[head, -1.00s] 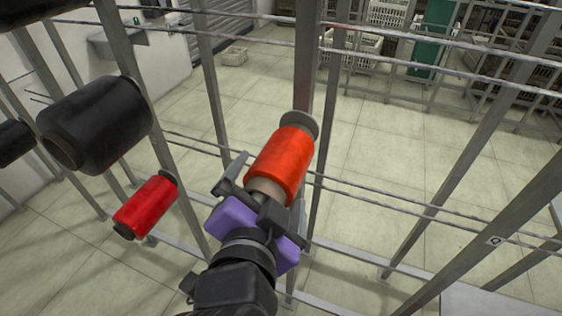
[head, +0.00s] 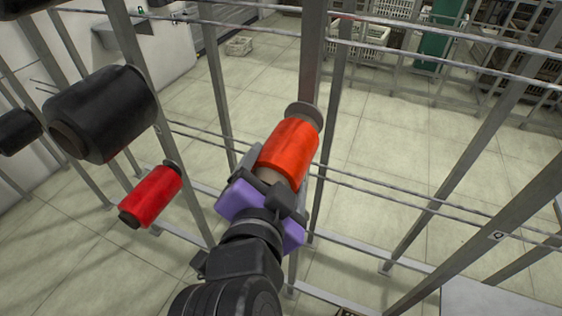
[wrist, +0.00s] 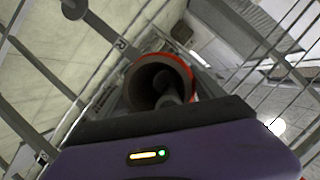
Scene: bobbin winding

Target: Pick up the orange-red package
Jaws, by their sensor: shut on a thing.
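The orange-red package (head: 288,148) is a spool of bright thread on a pale core. It is tilted at the middle of the head view, in front of a grey disc (head: 304,114) by the metal post. My gripper (head: 268,184), with a purple body, is shut on the near end of the package. In the wrist view, the hollow core with its orange-red rim (wrist: 160,82) faces the camera, and a rod shows inside it. The fingertips are partly hidden in both views.
A red spool (head: 150,196) and a large black spool (head: 104,114) sit on the rack at the left. Grey posts and horizontal rails (head: 430,198) surround the package.

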